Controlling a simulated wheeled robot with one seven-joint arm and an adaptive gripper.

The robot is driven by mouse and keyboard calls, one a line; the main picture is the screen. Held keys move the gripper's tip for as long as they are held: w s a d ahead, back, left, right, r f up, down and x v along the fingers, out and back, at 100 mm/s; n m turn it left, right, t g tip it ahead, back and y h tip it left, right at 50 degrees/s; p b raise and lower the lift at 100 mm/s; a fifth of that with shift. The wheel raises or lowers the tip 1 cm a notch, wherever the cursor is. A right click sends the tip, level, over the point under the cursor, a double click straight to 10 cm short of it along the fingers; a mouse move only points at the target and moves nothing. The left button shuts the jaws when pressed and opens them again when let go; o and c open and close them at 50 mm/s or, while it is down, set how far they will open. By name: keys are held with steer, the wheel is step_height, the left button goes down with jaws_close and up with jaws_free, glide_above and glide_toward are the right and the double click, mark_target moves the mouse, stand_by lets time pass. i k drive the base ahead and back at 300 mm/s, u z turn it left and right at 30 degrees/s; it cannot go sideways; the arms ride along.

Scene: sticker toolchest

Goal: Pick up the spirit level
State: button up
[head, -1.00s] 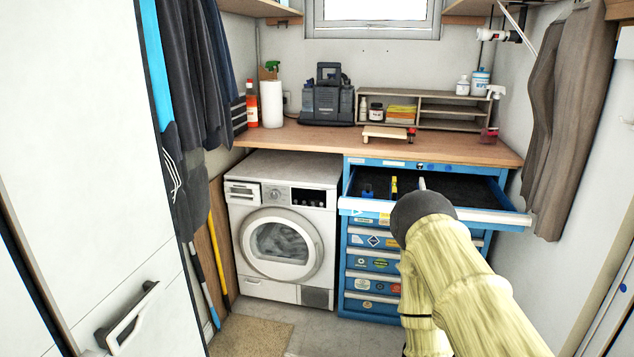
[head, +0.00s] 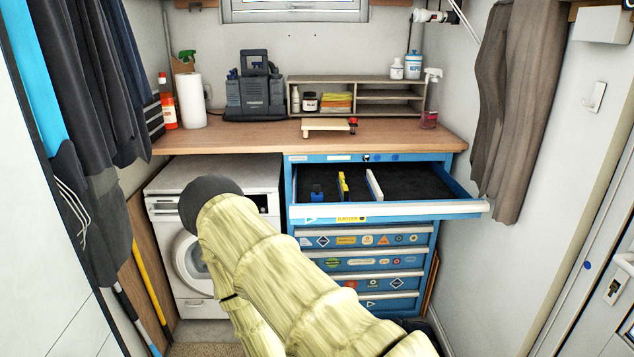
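A narrow yellow bar (head: 342,186), which looks like the spirit level, lies in the open top drawer (head: 400,209) of the blue tool chest, towards its left side. A small blue item (head: 317,194) lies to its left, and a pale upright strip (head: 374,186) stands to its right. My arm, in a cream cover with a dark rounded end, reaches up in front of the washing machine, left of the drawer. My gripper's fingers do not show; they are hidden beyond the arm or out of view.
The wooden worktop (head: 250,138) above the drawer holds a grey tool case (head: 256,95), a small wooden board (head: 325,125) and a shelf unit (head: 377,91). The washing machine (head: 167,205) stands left of the chest. A jacket (head: 505,110) hangs on the right. The drawer's right part is mostly empty.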

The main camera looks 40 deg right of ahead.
mark_target(346, 193)
steer(key=z, duration=0.55)
steer(key=i, duration=0.85)
steer(key=z, duration=0.85)
